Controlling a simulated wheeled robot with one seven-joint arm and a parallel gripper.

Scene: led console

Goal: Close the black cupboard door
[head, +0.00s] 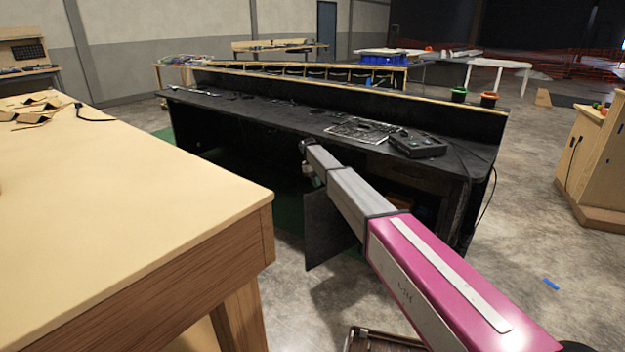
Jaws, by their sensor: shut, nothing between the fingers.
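The black cupboard door (322,232) stands open, swung out from the front of the long black console desk (250,112). My arm crosses in front of the door and hides its upper right part. To the right of the door, the dark cupboard opening (428,207) shows partly behind my arm, with something brown and something blue inside. My gripper (308,174) is at the far end of my arm, pointing down near the door's upper left edge. It is small and partly hidden, appears shut and empty, and I cannot tell whether it touches the door.
A wooden table (120,190) fills the left foreground. A black device (417,144) and a flat panel of controls (362,129) lie on the desk top. A dark-framed object (380,340) is at the bottom edge. Grey floor (530,240) is open at right, before a wooden cabinet (598,165).

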